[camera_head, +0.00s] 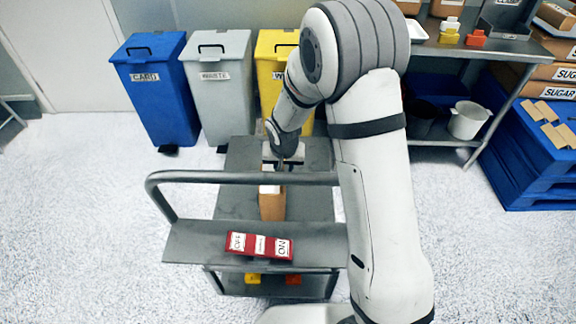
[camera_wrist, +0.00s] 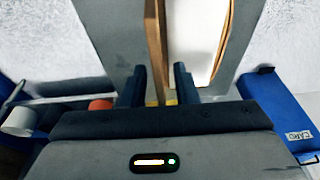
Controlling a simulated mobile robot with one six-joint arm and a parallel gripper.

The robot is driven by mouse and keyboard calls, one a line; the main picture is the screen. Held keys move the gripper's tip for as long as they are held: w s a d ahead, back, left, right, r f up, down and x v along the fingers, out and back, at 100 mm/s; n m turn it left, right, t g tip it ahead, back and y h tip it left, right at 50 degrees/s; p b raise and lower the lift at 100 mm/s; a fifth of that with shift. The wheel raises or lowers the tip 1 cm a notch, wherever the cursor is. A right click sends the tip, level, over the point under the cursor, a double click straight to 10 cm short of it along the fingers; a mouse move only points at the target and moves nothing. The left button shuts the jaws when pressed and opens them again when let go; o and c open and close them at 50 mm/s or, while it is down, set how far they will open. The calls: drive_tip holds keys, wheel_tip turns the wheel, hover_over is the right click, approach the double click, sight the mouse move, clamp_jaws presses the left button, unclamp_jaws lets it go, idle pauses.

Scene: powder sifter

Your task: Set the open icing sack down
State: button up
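The open icing sack (camera_head: 271,206) is brown and stands at the grey trolley (camera_head: 235,205), near the middle of its deck. In the wrist view its brown side (camera_wrist: 153,45) and white contents (camera_wrist: 198,38) show at the top. My gripper (camera_head: 283,163) is just beyond and above the sack in the head view. In the wrist view its two dark fingers (camera_wrist: 159,78) stand apart, with the brown side between them and a gap visible beside it. The sack's lower part is partly hidden, so I cannot tell how firmly it rests.
A red board with white labels (camera_head: 260,245) lies on the trolley's near shelf, by the handle (camera_head: 240,177). Blue (camera_head: 160,95), grey (camera_head: 221,90) and yellow (camera_head: 272,55) bins stand behind. A steel bench (camera_head: 480,47) and a blue pallet stack (camera_head: 515,150) are at right.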

drive_tip(key=p+v, duration=0.1)
drive_tip(key=v, duration=1.1)
drive_tip(key=shift+a+p, duration=0.1)
drive_tip(key=shift+p, duration=0.3)
drive_tip(key=shift+w, duration=0.1)
drive_tip(key=s+d+r+p, duration=0.4)
drive_tip(key=d+r, duration=0.1)
drive_tip(key=r, duration=0.3)
drive_tip(key=s+d+r+p, duration=0.3)
drive_tip(key=s+d+r, duration=0.15)
drive_tip(key=r, duration=0.25)
drive_tip(key=s+d+r+p, duration=0.3)
drive_tip(key=s+r, duration=0.1)
drive_tip(key=s, duration=0.3)
drive_tip(key=s+d+r+p, duration=0.2)
drive_tip(key=s+d+r, duration=0.1)
drive_tip(key=s+r, duration=0.2)
drive_tip(key=shift+s+r+g+p, duration=0.3)
drive_tip(key=shift+s+r+p, duration=0.1)
drive_tip(key=shift+s, duration=0.5)
